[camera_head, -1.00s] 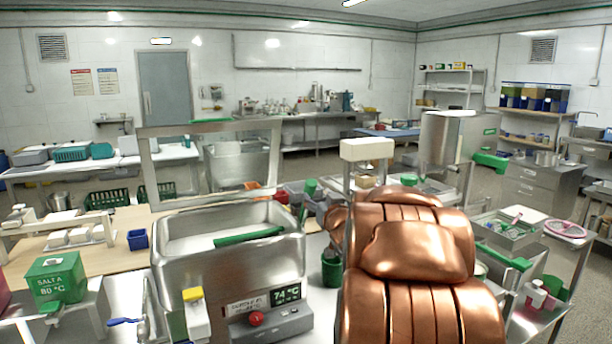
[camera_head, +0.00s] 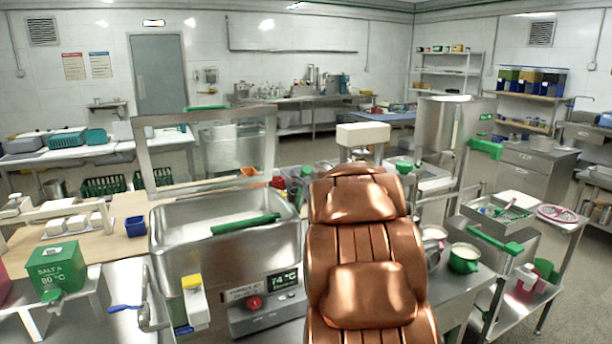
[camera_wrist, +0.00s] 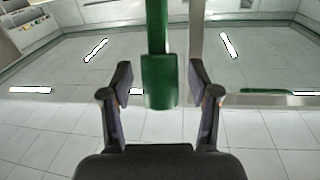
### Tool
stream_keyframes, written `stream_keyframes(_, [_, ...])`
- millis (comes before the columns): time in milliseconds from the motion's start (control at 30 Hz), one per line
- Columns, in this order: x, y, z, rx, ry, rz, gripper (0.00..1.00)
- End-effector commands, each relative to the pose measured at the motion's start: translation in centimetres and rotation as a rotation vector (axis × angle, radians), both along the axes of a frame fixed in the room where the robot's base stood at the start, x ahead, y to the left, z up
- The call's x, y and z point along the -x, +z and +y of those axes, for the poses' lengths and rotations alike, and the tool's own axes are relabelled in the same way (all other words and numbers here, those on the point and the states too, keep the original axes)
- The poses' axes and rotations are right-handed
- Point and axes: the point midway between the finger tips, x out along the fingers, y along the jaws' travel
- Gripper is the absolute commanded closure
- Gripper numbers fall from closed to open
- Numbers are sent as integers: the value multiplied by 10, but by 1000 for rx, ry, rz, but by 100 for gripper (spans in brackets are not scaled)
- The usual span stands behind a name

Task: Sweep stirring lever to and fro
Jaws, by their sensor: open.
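In the wrist view a green lever grip (camera_wrist: 159,82) hangs between the two fingers of my gripper (camera_wrist: 163,82). The fingers stand apart, with a gap visible on each side of the grip. I take this grip to be the stirring lever; which handle it is in the head view I cannot tell. In the head view my copper-coloured arm hides the gripper and whatever it is at. A green handle (camera_head: 245,224) lies across the open steel vat (camera_head: 180,262), left of my arm.
A control box with a red button (camera_head: 254,303) sits at the vat's front. A green SALTA box (camera_head: 57,270) stands at the left. A green pot (camera_head: 464,258) and a steel tray (camera_head: 498,213) lie right of my arm. A tall steel tank (camera_head: 440,125) stands behind.

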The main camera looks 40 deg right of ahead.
Motion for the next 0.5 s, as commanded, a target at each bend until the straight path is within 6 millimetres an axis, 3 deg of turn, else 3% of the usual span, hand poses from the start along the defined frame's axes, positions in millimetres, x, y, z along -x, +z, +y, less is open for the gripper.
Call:
stream_keyframes(267, [-1,0,0,0,0,0,39])
stream_keyframes(500, [0,0,0,0,0,0,64])
